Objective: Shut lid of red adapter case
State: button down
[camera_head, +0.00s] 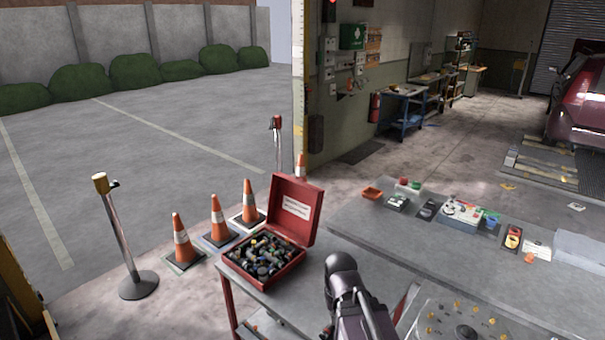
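The red adapter case (302,261) sits on the left end of a grey-topped cart with red legs. Its lid (296,207) stands open, about upright at the back, with a white label on its inner face. The case holds many small dark and coloured adapters (263,256). My arm (352,295) rises from the bottom middle, to the right of the case and apart from it in the picture. My gripper's fingers cannot be made out, so its opening is hidden.
The grey cart top (310,300) is bare right of the case. A long grey bench (440,255) at right carries several small boxes and tools. Traffic cones (216,218) and a barrier post (122,230) stand on the floor left of the case.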

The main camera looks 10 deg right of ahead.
aim_at(294, 207)
jog(key=u, duration=1.15)
jog(key=i, duration=2.3)
jog(key=z, duration=0.1)
